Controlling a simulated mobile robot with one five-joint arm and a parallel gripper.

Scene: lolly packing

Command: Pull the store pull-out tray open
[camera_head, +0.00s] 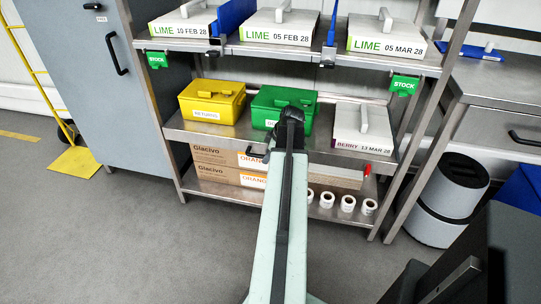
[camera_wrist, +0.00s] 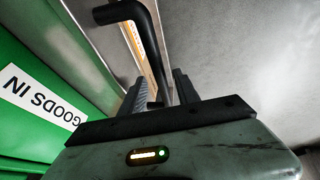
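The store pull-out tray (camera_head: 212,134) is the steel middle level of the rack, its front edge about flush with the rack posts. It carries a yellow box, a green box and a white BERRY tub. Its black bar handle (camera_head: 255,157) shows partly at the front, left of my arm. My gripper (camera_head: 285,125) is at the tray's front, its fingers hidden by my arm in the head view. In the wrist view, the handle (camera_wrist: 150,35) bends in between my two fingers (camera_wrist: 158,92). The fingers stand apart, with the bar between them; contact is unclear.
The yellow box (camera_head: 212,101) and green GOODS IN box (camera_head: 268,105) stand above. Glacivo cartons (camera_head: 215,158) and white rolls (camera_head: 348,203) are on the bottom shelf. A grey bin (camera_head: 453,190) stands right of the rack. The floor (camera_head: 130,240) in front is clear.

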